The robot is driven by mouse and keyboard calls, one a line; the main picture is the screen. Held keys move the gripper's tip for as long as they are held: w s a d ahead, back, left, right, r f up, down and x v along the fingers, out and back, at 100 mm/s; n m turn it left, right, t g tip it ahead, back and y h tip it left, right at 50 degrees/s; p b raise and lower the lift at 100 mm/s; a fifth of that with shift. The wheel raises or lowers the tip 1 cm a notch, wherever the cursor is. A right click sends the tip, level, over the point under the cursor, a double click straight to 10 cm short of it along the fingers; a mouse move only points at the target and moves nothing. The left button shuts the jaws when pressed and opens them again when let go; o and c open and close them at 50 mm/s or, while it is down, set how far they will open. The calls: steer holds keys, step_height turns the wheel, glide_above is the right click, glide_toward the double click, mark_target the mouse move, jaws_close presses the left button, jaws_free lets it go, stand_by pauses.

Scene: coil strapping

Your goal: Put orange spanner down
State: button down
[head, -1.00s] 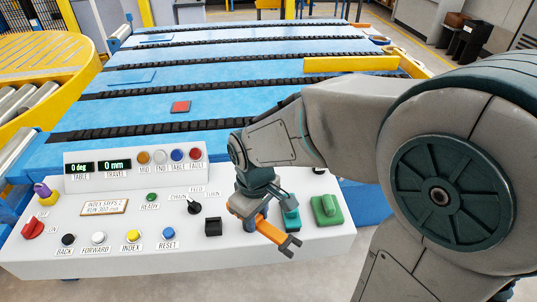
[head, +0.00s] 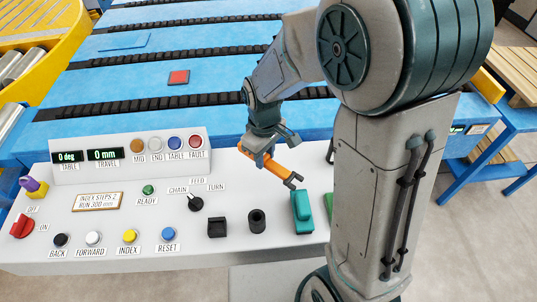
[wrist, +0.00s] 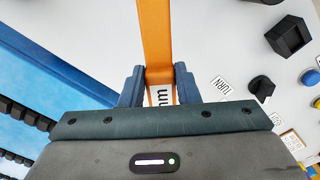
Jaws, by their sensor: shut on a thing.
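The orange spanner (head: 268,166) is held in my gripper (head: 258,155), above the back part of the white control panel. Its dark open jaw end points to the lower right, toward the green block. In the wrist view the orange handle (wrist: 155,40) runs up from between my two blue fingers (wrist: 158,85), which are shut on it. Whether the spanner touches the panel cannot be told.
The white control panel (head: 140,205) carries knobs, buttons and displays.

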steer(key=w+f, duration=0.2)
steer(key=w, duration=0.1)
steer(key=w+d+f, duration=0.1)
steer(key=shift+w+d+p, duration=0.1)
steer(key=shift+w+p, duration=0.25)
steer(key=shift+w, duration=0.05)
steer(key=shift+f+p, duration=0.3)
steer(key=shift+f, duration=1.7)
steer(key=shift+f, duration=0.2)
steer(key=c, duration=1.1)
jaws_free()
steer(key=shift+r, duration=0.15)
